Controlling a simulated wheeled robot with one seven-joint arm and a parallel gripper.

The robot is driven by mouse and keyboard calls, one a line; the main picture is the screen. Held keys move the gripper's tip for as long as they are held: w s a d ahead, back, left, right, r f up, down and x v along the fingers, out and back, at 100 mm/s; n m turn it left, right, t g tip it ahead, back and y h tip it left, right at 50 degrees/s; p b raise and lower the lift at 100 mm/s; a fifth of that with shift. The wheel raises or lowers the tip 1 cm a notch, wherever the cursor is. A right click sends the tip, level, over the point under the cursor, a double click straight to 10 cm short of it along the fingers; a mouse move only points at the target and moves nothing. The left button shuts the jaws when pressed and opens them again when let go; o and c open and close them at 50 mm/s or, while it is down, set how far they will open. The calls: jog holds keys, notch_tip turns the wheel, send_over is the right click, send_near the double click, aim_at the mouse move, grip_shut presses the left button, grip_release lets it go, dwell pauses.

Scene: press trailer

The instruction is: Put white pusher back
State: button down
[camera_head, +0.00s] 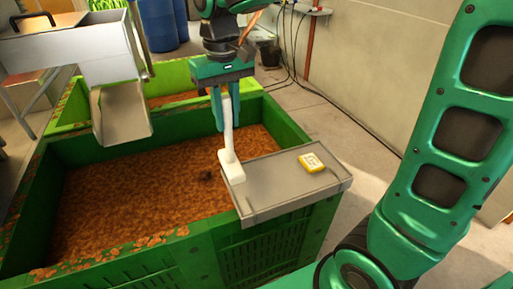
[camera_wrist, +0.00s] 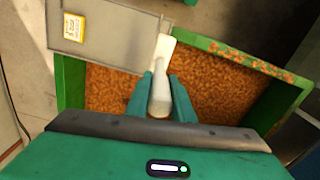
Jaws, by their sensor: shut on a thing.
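The white pusher (camera_head: 229,148) is upright, with its narrow handle between the fingers of my gripper (camera_head: 222,110). Its wider foot is low, at the left edge of the grey tray (camera_head: 265,207) on the green crate's corner. I cannot tell whether the foot touches the tray. In the wrist view my gripper (camera_wrist: 160,100) is shut on the white pusher (camera_wrist: 161,78), and the pusher's foot overlaps the edge of the grey tray (camera_wrist: 115,40).
A yellow box (camera_head: 311,162) lies on the tray's right part. The green crate (camera_head: 196,255) is filled with brown pulp (camera_head: 130,195). A metal chute (camera_head: 122,112) hangs over its left back. Blue barrels (camera_head: 165,25) stand behind. A wall closes the right side.

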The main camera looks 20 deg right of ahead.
jog(key=d+f, duration=0.8)
jog(key=f, duration=0.1)
jog(key=shift+w+d, duration=0.25)
jog(key=shift+d, duration=0.1)
jog(key=shift+f, duration=0.15)
jog(key=c, duration=1.5)
grip_release()
jog(key=shift+c, duration=0.2)
notch_tip(320, 180, up, 12)
jog(key=s+d+f+m, duration=0.4)
jog(key=s+d, duration=0.4)
jog(key=s, duration=0.3)
jog(key=s+d+f+m, duration=0.4)
jog(key=s+d+f, duration=0.2)
jog(key=s+d, duration=0.3)
jog(key=s, duration=0.3)
jog(key=shift+s+f, duration=0.2)
